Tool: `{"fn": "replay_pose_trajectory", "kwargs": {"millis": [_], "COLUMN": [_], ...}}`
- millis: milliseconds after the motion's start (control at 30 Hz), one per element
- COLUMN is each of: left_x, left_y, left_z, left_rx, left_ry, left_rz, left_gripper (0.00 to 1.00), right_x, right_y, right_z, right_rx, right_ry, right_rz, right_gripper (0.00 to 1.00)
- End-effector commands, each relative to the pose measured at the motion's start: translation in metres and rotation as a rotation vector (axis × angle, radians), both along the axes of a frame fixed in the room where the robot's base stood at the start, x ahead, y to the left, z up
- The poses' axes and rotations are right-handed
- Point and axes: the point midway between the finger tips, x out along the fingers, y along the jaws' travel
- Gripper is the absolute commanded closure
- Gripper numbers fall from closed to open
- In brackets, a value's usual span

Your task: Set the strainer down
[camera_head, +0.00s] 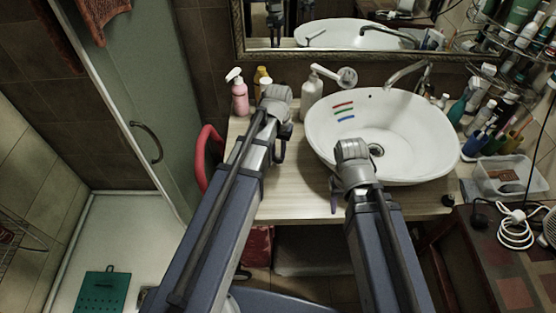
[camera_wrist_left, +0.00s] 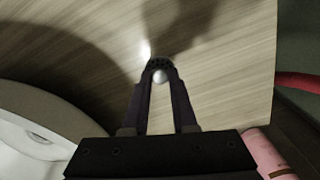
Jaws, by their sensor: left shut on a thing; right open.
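The strainer (camera_wrist_left: 159,69), a small round metal piece with dark holes and a shiny knob, is between the fingertips of my left gripper (camera_wrist_left: 160,80) in the left wrist view. The fingers are shut on it, over the wooden counter (camera_wrist_left: 215,60); I cannot tell whether it touches the wood. In the head view my left gripper (camera_head: 280,150) is over the counter, left of the white basin (camera_head: 425,135), and the strainer cannot be made out. My right gripper (camera_head: 334,195) is open at the basin's front edge, partly hidden by its arm.
A pink pump bottle (camera_head: 239,97) and a yellow bottle (camera_head: 262,80) stand at the counter's back left. A white soap bottle (camera_head: 311,98) stands beside the basin. A clear plastic box (camera_head: 503,178) is at the right. The counter's left part shows bare wood.

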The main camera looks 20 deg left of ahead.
Motion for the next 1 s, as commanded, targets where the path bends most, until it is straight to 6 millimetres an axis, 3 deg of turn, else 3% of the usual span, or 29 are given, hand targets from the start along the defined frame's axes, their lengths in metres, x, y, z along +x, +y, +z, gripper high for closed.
{"fn": "replay_pose_trajectory", "kwargs": {"millis": [233, 667, 700, 933, 1000], "left_x": [0.000, 0.000, 0.000, 0.000, 0.000], "left_y": [0.000, 0.000, 0.000, 0.000, 0.000], "left_z": [-0.033, -0.036, -0.036, -0.035, -0.035], "left_rx": [0.000, 0.000, 0.000, 0.000, 0.000], "left_ry": [0.000, 0.000, 0.000, 0.000, 0.000], "left_rz": [0.000, 0.000, 0.000, 0.000, 0.000], "left_gripper": [1.00, 1.00, 0.73, 0.47, 0.44], "right_x": [0.000, 0.000, 0.000, 0.000, 0.000], "right_y": [0.000, 0.000, 0.000, 0.000, 0.000], "right_z": [-0.033, -0.036, -0.036, -0.035, -0.035], "right_rx": [0.000, 0.000, 0.000, 0.000, 0.000], "right_ry": [0.000, 0.000, 0.000, 0.000, 0.000], "right_rz": [0.000, 0.000, 0.000, 0.000, 0.000], "right_gripper": [0.50, 0.50, 0.50, 0.50, 0.50]}}
